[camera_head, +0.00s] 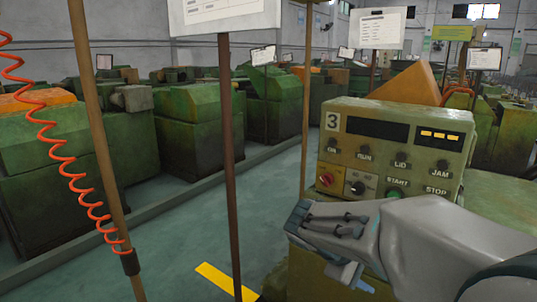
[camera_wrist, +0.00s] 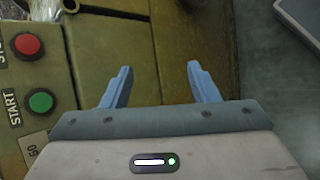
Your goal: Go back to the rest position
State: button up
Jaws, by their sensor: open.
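My gripper (camera_wrist: 158,70) is open in the wrist view, with its two blue fingers apart and nothing between them. Behind the fingertips is a worn olive-green machine surface (camera_wrist: 190,30); I cannot tell whether they touch it. In the head view my arm comes in from the right, and my gripper (camera_head: 352,275) hangs low in front of the machine's control panel (camera_head: 340,140), partly hidden by my wrist. The green START button (camera_wrist: 41,101) and the red STOP button (camera_wrist: 27,45) lie left of the fingers in the wrist view.
The panel, marked 3, has a display with yellow segments (camera_head: 440,135) and a red knob (camera_head: 326,179). A brown post (camera_head: 229,150) and another post with a coiled red hose (camera_head: 62,150) stand at left. Green machines (camera_head: 190,125) line the back. Bare floor (camera_head: 175,230) lies between.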

jog(key=s+a+r+m+y+p, duration=0.2)
jog(key=s+a+m+y+p, duration=0.1)
jog(key=s, duration=0.3)
jog(key=s+a+r+m+y+p, duration=0.2)
jog(key=s+a+m+y+p, duration=0.1)
jog(key=s+m+y+p, duration=0.1)
jog(key=s+m+y, duration=0.1)
jog(key=s+y, duration=0.1)
jog(key=shift+s+a+t+p, duration=0.15)
jog(key=shift+s+t+p, duration=0.15)
jog(key=shift+p, duration=0.1)
jog(key=c, duration=0.3)
jog(key=shift+c, duration=0.5)
